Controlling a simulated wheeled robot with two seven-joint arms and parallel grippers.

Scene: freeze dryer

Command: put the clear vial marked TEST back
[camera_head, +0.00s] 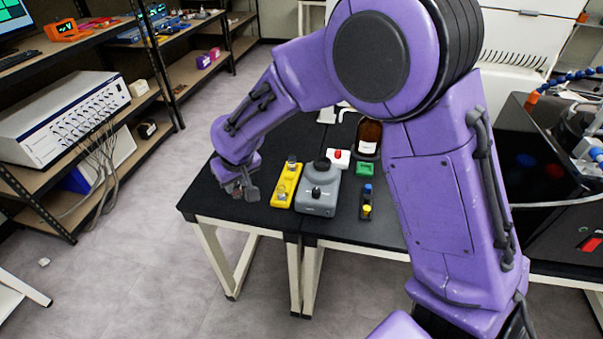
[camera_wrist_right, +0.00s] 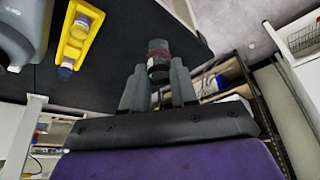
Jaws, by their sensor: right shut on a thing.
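My right gripper (camera_head: 243,190) is above the left front part of the black table, just left of the yellow rack (camera_head: 281,199). In the right wrist view its fingers (camera_wrist_right: 159,88) are shut on a small vial (camera_wrist_right: 158,58) with a dark top and a reddish band. Its marking cannot be read, and in the head view it is mostly hidden by the gripper. The yellow rack holds two vials, one behind the other; it also shows in the wrist view (camera_wrist_right: 72,48), apart from the held vial. My left gripper is not in view.
A grey mixer-like device (camera_head: 317,200) stands right of the yellow rack. Further right are a small dark rack (camera_head: 366,208) with blue and yellow caps, a green block (camera_head: 364,169) and a brown bottle (camera_head: 369,138). The table's left edge is close to my gripper. My arm hides the table's right part.

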